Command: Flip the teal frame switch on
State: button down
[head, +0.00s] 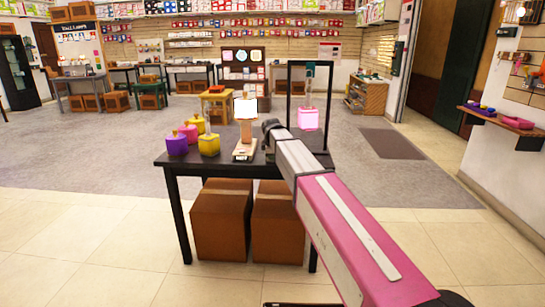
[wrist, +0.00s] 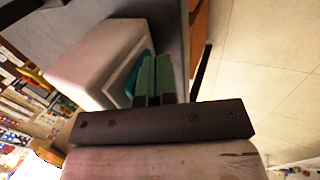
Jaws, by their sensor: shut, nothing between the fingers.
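In the wrist view, a white block (wrist: 95,62) has a teal frame (wrist: 131,84) on the side facing my fingers. My gripper (wrist: 154,58) is shut and empty, its two greenish fingers side by side right beside the teal frame. The fingers cover part of the frame, and I cannot tell whether they touch it. The switch lever inside the frame is hidden. In the head view, my arm reaches over the black table (head: 217,166) to beside a lit lamp with a white base (head: 243,151). The teal frame cannot be made out there.
Purple (head: 177,146) and yellow (head: 209,146) lidded jars stand left of the lamp. A black stand (head: 289,92) with a hanging pink lamp (head: 308,119) is at the table's right. Cardboard boxes (head: 221,225) sit under the table. The floor around is clear.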

jog(key=shift+r, duration=0.2)
jog(key=shift+r, duration=0.7)
jog(key=shift+w, duration=0.1)
jog(key=s+f+v, duration=0.1)
jog(key=s+v, duration=0.1)
jog(key=v, duration=1)
jog(key=shift+s, duration=0.3)
